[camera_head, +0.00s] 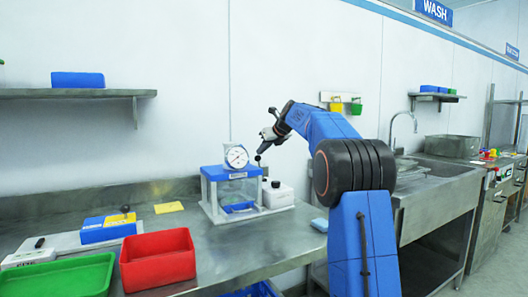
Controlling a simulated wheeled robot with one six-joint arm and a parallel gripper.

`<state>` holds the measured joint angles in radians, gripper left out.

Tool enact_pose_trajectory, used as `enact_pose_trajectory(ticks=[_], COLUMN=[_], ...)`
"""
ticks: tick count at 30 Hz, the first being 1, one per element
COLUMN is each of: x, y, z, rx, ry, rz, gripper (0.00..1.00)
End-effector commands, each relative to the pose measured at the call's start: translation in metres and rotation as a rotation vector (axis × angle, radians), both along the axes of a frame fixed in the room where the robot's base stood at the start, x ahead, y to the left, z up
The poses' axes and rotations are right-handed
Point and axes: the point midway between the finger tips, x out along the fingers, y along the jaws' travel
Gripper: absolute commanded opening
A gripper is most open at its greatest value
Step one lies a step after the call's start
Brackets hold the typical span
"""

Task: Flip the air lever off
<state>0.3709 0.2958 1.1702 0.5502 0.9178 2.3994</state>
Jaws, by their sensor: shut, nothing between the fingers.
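A clear box with a blue top (210,173) and white base stands on the steel bench, with a round white dial gauge (237,157) on top. A small dark round knob (257,158) shows just right of the gauge; it may be the end of the air lever, but I cannot tell for sure. My gripper (263,147) is shut and empty, pointing down just above this knob. I cannot tell if they touch. A white box (281,195) with a black knob on it stands right of the clear box.
A red tray (157,280), a green tray (58,280) and a blue-and-yellow box (105,229) with a black-knobbed handle stand at the left. A yellow card (169,207) lies behind. A sink (435,185) is at the right. Bare bench (240,255) lies in front of the clear box.

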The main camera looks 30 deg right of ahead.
Motion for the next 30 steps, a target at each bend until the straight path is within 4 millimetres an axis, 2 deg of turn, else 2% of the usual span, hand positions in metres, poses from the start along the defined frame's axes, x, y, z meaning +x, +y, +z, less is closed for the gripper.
enact_pose_trajectory(ticks=[20,25,30], x=[0.004,-0.005,-0.026], y=[0.000,-0.004,-0.008], z=[-0.003,0.004,0.018], rx=[0.001,0.000,-0.001], ry=[0.003,0.001,-0.001], rz=[0.000,0.000,0.003], gripper=[0.00,0.00,0.00])
